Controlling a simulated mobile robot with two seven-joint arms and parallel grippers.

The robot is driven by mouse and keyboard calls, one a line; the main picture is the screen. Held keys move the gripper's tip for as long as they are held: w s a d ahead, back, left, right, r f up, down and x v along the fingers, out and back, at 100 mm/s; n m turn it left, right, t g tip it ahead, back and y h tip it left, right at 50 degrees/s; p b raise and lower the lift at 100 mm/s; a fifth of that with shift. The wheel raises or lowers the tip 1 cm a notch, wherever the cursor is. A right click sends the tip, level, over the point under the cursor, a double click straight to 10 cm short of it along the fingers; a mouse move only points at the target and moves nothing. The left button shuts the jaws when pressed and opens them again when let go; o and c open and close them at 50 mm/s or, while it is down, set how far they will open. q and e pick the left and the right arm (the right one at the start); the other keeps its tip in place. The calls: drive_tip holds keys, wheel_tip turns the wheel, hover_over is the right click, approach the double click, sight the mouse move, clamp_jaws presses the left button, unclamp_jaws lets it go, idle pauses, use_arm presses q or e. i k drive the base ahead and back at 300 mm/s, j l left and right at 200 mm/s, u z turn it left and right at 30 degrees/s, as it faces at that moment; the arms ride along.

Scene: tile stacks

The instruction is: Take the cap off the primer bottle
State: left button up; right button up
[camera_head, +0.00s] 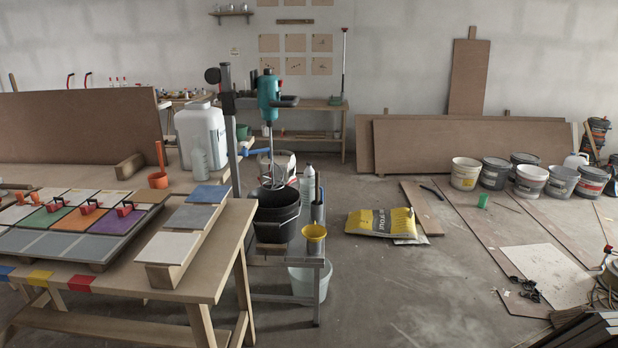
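Neither of my grippers is in view. Several containers could be the primer bottle, and I cannot read a label on any of them. A large white canister (201,132) stands upright at the back right of the wooden table. A small pale bottle (199,166) stands upright in front of it. A grey-white bottle (307,185) stands upright beside the black bucket on the mixing stand, its lower part partly hidden. The caps are too small to make out clearly.
A mixer (268,95) stands over a black bucket (276,213). A yellow funnel (314,232) is near the stand's front.

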sight(309, 172)
drive_tip(key=i+l+z, duration=0.25)
drive_tip(key=i, duration=0.35)
drive_tip(key=i+z, duration=0.25)
drive_tip(key=i, duration=1.55)
drive_tip(key=i+l+u, duration=0.1)
drive_tip(key=i+u, duration=0.2)
drive_tip(key=i, duration=0.2)
drive_tip(key=i+l+u, duration=0.25)
drive_tip(key=i, duration=0.2)
drive_tip(key=i+l+u, duration=0.15)
drive_tip(key=i+u, duration=0.25)
drive_tip(key=i+l+u, duration=0.15)
drive_tip(key=u, duration=0.2)
drive_tip(key=i+l+u, duration=0.2)
drive_tip(key=l+u, duration=0.2)
drive_tip(key=i+l+u, duration=0.15)
drive_tip(key=l+u, duration=0.25)
drive_tip(key=i+l+u, duration=0.25)
drive_tip(key=l, duration=0.15)
drive_tip(key=l+u, duration=0.25)
drive_tip(key=l, duration=0.2)
drive_tip(key=l+u, duration=0.3)
drive_tip(key=l, duration=0.15)
